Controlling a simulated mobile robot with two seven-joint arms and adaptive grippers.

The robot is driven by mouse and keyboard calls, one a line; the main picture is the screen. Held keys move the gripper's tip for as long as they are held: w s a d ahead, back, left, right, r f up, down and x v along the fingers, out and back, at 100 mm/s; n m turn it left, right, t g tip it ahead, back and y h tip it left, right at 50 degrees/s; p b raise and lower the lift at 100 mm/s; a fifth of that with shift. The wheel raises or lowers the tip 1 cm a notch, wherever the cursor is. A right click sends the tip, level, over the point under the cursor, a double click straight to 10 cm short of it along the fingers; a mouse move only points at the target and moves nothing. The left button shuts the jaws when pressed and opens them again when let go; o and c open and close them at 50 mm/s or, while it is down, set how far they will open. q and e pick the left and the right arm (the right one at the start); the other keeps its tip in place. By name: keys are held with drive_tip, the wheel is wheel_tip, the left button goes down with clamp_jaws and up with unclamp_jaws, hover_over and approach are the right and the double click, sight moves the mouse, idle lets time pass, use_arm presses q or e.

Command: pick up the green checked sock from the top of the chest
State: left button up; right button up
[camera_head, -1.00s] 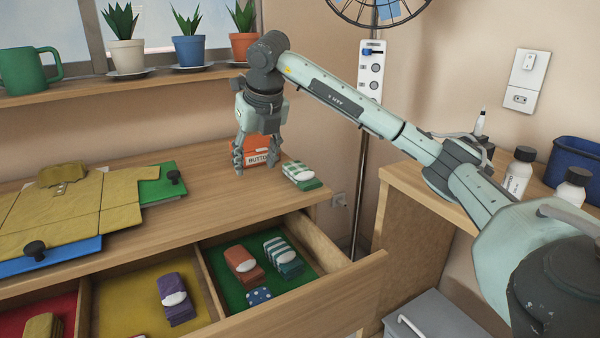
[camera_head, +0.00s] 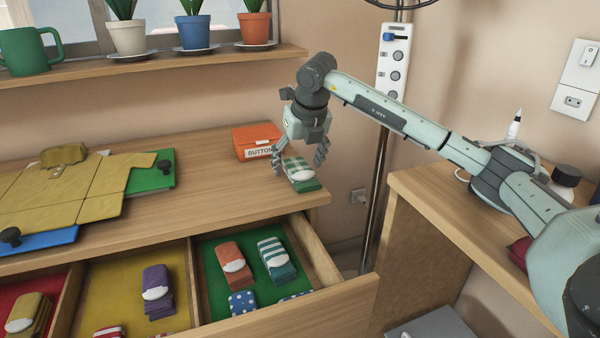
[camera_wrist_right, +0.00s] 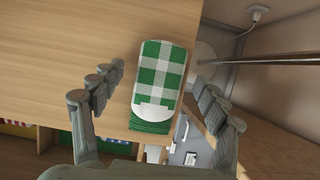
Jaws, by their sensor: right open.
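The green checked sock (camera_head: 299,173) lies folded on the top of the chest (camera_head: 225,195), near its right end. It is green and white with a white band. My right gripper (camera_head: 298,166) is open above the sock, with one finger to each side of it in the head view. In the right wrist view the sock (camera_wrist_right: 158,85) shows between and beyond the open fingers of my right gripper (camera_wrist_right: 155,112), apart from them. My left gripper is in neither view.
An orange button box (camera_head: 256,141) stands just behind and left of the sock. A folded mustard shirt (camera_head: 68,192) lies at the left. The open drawer (camera_head: 300,310) below holds folded socks in coloured compartments. A lamp pole (camera_head: 379,170) stands right of the chest.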

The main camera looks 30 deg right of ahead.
drive_tip(key=shift+w+f, duration=0.1)
drive_tip(key=shift+f, duration=0.1)
drive_tip(key=c, duration=1)
